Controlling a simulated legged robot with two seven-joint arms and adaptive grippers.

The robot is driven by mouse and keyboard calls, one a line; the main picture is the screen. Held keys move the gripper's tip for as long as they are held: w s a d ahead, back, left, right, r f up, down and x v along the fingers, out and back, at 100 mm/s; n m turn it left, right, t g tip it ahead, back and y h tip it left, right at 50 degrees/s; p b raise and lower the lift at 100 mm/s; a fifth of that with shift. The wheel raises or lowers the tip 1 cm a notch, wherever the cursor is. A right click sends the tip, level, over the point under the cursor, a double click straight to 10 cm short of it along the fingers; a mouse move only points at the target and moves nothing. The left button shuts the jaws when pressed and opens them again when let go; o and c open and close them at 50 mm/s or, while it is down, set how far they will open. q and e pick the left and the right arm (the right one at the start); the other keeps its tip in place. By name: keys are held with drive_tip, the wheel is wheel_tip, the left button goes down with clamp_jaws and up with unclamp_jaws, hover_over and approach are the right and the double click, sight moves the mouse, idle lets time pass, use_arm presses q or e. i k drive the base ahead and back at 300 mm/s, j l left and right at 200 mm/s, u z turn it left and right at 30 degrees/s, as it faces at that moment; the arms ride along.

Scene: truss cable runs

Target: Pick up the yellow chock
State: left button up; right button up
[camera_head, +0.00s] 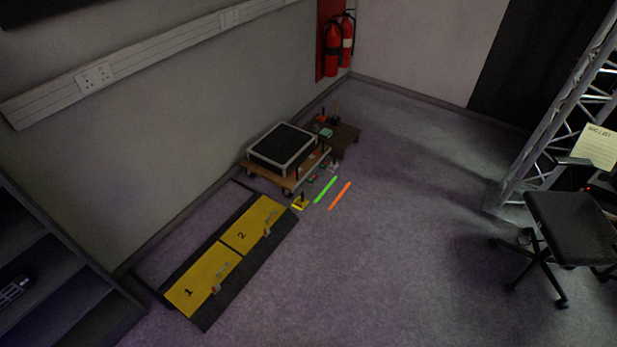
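A small yellow piece (300,203), which looks like the yellow chock, lies on the grey carpet just past the far right corner of the yellow panel marked 2. A small dark part stands up on it, too small to make out. It sits apart from the green strip to its right. Neither of my grippers shows in the head view, and nothing is seen touching the chock.
Yellow panels 1 (201,281) and 2 (252,224) lie on a dark base. A wheeled dolly (284,183) carries a black-topped case (283,147). Green (326,190) and orange (340,195) strips lie nearby. An office chair (568,228) and truss (550,125) stand right. The middle floor is clear.

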sight(301, 202)
drive_tip(key=i+l+u, duration=0.15)
drive_tip(key=l, duration=0.2)
drive_tip(key=i+l+u, duration=0.15)
drive_tip(key=l, duration=0.2)
drive_tip(key=l+u, duration=0.15)
drive_tip(key=l, duration=0.25)
drive_tip(key=i+z, duration=0.25)
drive_tip(key=i, duration=0.5)
drive_tip(key=i+z, duration=0.25)
drive_tip(key=i, duration=0.55)
drive_tip(key=j, duration=0.1)
